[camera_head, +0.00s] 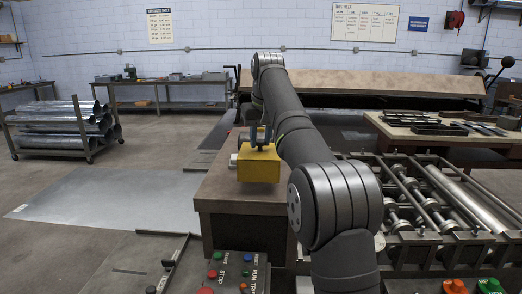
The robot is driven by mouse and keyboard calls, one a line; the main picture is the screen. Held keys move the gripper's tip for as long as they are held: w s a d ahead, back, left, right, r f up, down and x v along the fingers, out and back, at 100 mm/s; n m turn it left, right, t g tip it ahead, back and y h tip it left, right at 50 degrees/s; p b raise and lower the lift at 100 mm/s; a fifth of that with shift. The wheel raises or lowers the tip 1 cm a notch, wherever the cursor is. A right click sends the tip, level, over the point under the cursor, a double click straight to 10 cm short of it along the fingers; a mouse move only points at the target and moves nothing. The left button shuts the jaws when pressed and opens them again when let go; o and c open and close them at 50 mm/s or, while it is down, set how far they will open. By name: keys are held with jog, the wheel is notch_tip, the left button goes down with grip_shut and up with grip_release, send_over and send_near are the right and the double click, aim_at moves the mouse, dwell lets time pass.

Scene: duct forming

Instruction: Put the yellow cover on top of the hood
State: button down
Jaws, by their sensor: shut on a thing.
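The yellow cover (258,168) is a small box-like piece near the middle of the head view. My gripper (260,146) is above it, shut on its top, and my arm reaches in from the lower right. The cover appears in front of or over the brown top of a cabinet (217,180); I cannot tell whether it touches that surface. My arm hides part of the area to the right of the cover. I cannot clearly make out which thing is the hood.
A control panel with coloured buttons (228,277) is at the bottom. A roller machine (430,205) stands at the right. A bench with dark trays (440,128) is behind it. A rack of metal pipes (68,125) stands at the left.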

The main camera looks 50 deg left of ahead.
jog(key=shift+f, duration=1.75)
jog(key=shift+f, duration=0.1)
jog(key=c, duration=1.1)
grip_release()
jog(key=v, duration=1.2)
